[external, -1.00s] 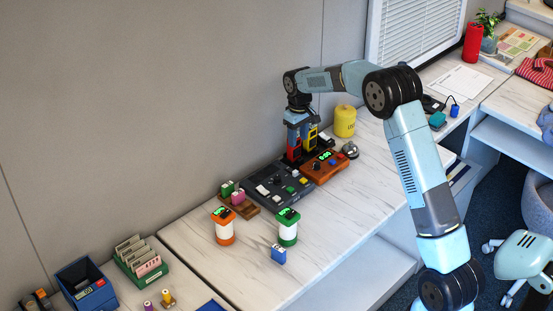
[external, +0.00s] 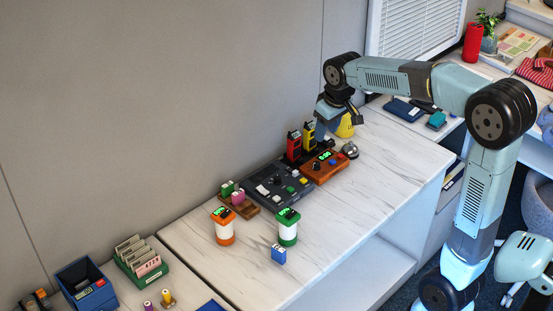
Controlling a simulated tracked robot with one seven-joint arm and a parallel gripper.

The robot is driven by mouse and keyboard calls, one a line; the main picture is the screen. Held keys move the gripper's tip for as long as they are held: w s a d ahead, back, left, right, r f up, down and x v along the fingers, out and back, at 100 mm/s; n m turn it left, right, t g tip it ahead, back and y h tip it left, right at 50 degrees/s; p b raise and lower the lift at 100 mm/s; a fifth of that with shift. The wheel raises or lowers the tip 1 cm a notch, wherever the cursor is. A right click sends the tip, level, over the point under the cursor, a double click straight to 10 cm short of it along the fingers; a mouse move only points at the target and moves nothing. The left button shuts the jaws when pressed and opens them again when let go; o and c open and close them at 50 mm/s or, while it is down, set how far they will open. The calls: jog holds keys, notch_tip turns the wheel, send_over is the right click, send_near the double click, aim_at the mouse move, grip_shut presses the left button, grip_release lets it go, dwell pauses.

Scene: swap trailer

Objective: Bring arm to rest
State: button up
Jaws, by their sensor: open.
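My gripper (external: 342,118) hangs above the back of the white marbled counter (external: 345,205), in front of the yellow canister (external: 345,127), and partly covers it. Its jaws are open and I see nothing between them. My arm reaches in from the right and bends down at the wrist. A red handheld device (external: 294,144) and a yellow handheld device (external: 309,136) stand upright side by side, left of my gripper and apart from it.
An orange box with a green display (external: 323,165) and a dark control panel (external: 277,186) lie below the handhelds. The counter's right part is clear.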

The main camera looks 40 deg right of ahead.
jog(key=s+a+t, duration=0.1)
jog(key=s+a, duration=0.2)
jog(key=s, duration=1)
jog(key=s+a+f+t, duration=0.1)
jog(key=s+a, duration=0.2)
jog(key=s, duration=1)
jog(key=shift+s+a+f+t, duration=0.15)
jog(key=shift+a+f+t, duration=0.1)
jog(key=shift+f+t, duration=0.05)
dwell(0.8)
